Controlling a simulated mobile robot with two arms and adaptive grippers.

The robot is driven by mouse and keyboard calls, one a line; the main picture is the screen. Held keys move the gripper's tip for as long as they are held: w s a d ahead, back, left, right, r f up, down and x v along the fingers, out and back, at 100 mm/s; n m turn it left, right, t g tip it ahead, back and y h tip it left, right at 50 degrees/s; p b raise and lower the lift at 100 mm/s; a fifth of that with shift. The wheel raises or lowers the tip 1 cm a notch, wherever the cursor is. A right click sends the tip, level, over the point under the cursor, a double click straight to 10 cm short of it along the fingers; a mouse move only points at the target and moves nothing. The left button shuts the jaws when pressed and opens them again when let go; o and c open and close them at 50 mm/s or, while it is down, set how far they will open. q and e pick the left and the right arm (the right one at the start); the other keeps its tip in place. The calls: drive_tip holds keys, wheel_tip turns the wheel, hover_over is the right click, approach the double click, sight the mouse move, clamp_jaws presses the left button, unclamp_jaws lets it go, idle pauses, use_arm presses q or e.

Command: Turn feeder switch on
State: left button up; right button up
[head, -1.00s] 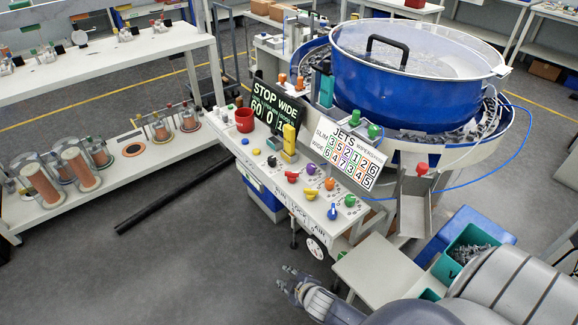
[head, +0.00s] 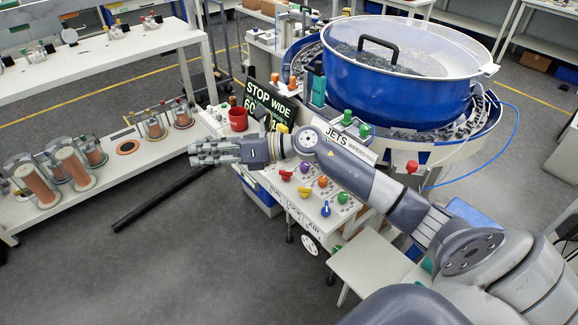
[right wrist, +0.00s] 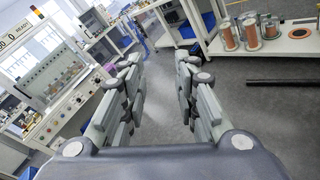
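The control panel (head: 276,182) stands in front of the blue feeder bowl (head: 385,85). Its near part shows red, yellow, purple, orange, green and blue knobs, including a blue knob (head: 326,209) near the front edge. I cannot tell which control is the feeder switch. My right gripper (head: 198,153) reaches past the panel's left edge, pointing left, with my forearm across the panel. My left gripper is out of view.
A red cup (head: 238,118) stands on the panel's far left. The "STOP WIDE" sign and the "JETS" sign (head: 343,134) are partly hidden by my arm. A shelf with copper coils (head: 72,166) stands at left. A black bar (head: 160,202) lies on the open floor.

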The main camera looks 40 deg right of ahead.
drive_tip(key=d+f+n+g+h, duration=0.4)
drive_tip(key=d+f+h, duration=0.1)
drive_tip(key=d, duration=0.7)
drive_tip(key=n+g+h, duration=0.1)
drive_tip(key=g+h, duration=0.2)
drive_tip(key=h, duration=0.2)
approach(287, 171)
drive_tip(key=shift+y, duration=0.3)
drive_tip(key=p+x, duration=0.2)
drive_tip(key=x, duration=0.4)
drive_tip(key=shift+w+d+f+p, duration=0.1)
drive_tip(key=shift+f+p, duration=0.25)
drive_tip(key=shift+x, duration=0.75)
clamp_jaws()
